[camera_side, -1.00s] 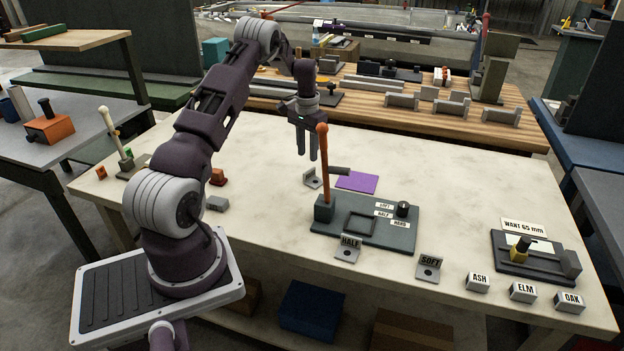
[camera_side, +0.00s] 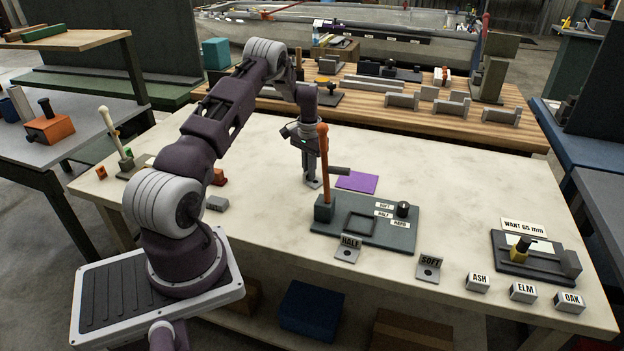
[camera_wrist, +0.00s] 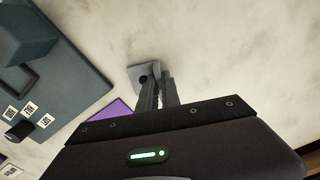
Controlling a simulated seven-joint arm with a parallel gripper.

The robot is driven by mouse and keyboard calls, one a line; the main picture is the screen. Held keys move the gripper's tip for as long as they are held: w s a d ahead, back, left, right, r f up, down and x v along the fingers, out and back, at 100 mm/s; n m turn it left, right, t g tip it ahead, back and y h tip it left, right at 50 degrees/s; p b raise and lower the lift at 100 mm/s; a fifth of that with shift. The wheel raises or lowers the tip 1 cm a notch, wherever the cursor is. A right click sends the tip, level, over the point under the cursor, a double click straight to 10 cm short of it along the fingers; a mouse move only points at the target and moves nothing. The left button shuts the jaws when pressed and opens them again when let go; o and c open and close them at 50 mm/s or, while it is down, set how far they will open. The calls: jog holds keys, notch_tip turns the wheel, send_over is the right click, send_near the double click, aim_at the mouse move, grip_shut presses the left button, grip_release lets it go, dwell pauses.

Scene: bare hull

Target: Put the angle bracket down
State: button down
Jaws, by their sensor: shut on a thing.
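The angle bracket is a small grey metal piece with a dark hole in its flat foot. In the side view the bracket (camera_side: 313,184) is at the table surface behind the orange-handled lever, mostly hidden by the fingers. In the wrist view the bracket (camera_wrist: 138,74) shows its foot beyond the fingertips. My gripper (camera_side: 309,174) points down and is shut on the bracket's upright part; the wrist view shows the fingers (camera_wrist: 158,86) close together there. I cannot tell whether the foot touches the table.
A purple mat (camera_side: 357,182) lies just right of the bracket. A dark fixture (camera_side: 375,232) with an upright orange lever (camera_side: 323,160) stands in front. The table's back right is clear.

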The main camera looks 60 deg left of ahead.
notch_tip(320, 180, up, 10)
jog(key=shift+w+d+f, duration=0.1)
jog(key=shift+f, duration=0.15)
jog(key=w+d+r+m, duration=0.1)
jog(key=w+d+m, duration=0.1)
jog(key=d+m, duration=0.7)
jog(key=w+d+r+m, duration=0.15)
jog(key=d+m, duration=0.25)
jog(key=d, duration=0.9)
jog(key=f, duration=0.7)
jog(key=d+f, duration=0.1)
jog(key=f, duration=0.2)
jog(key=shift+w+f, duration=0.25)
jog(key=shift+w, duration=0.05)
jog(key=shift+f, duration=0.1)
